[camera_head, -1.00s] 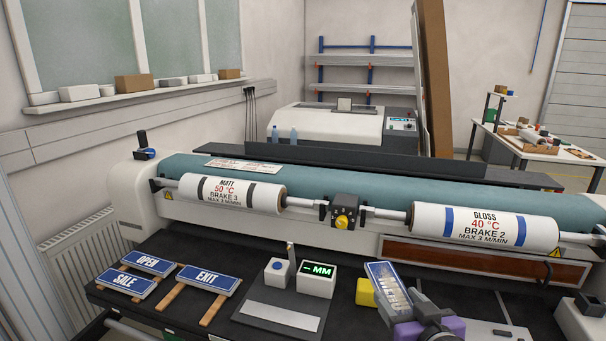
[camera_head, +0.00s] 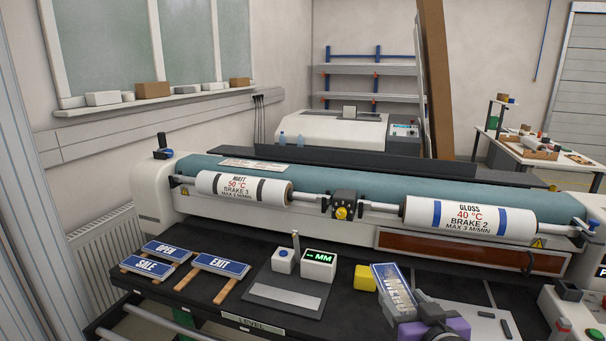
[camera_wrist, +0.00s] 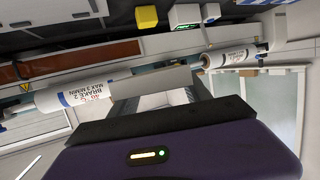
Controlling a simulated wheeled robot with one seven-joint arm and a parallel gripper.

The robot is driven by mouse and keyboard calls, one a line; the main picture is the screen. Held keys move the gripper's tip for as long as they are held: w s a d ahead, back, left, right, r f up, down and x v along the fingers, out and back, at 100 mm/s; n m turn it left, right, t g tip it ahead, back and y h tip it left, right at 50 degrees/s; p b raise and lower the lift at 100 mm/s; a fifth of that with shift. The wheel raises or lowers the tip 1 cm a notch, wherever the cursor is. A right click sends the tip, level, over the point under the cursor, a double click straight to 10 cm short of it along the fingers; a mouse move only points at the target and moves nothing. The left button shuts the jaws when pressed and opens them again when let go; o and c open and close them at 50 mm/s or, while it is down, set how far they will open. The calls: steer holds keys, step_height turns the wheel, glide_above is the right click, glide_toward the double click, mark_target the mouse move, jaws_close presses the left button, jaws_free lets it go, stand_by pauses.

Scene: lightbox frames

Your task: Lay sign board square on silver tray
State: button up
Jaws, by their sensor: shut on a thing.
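A blue sign board (camera_head: 392,283) lettered "MENU" is in my gripper (camera_head: 408,318) at the lower right of the head view. The board is tilted steeply, its lettered face partly toward the camera. My gripper is shut on its lower end, and the fingertips are partly hidden. In the wrist view, a pale grey panel (camera_wrist: 150,82), apparently the board, shows beyond my gripper's dark front. The silver tray (camera_head: 285,298) is a bare, flat plate on the black table, left of my gripper. It lies in front of a "-MM" display box. The board is apart from it.
OPEN (camera_head: 169,251), SALE (camera_head: 147,267) and EXIT (camera_head: 221,265) signs lie on wooden strips at left. The laminator rollers (camera_head: 468,218) run behind the table.

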steer(key=s+f, duration=0.9)
steer(key=f, duration=0.5)
steer(key=s+f+h, duration=0.1)
steer(key=s+f, duration=0.7)
steer(key=f, duration=0.6)
steer(key=shift+s+d+m, duration=0.25)
steer(key=shift+s+m, duration=0.15)
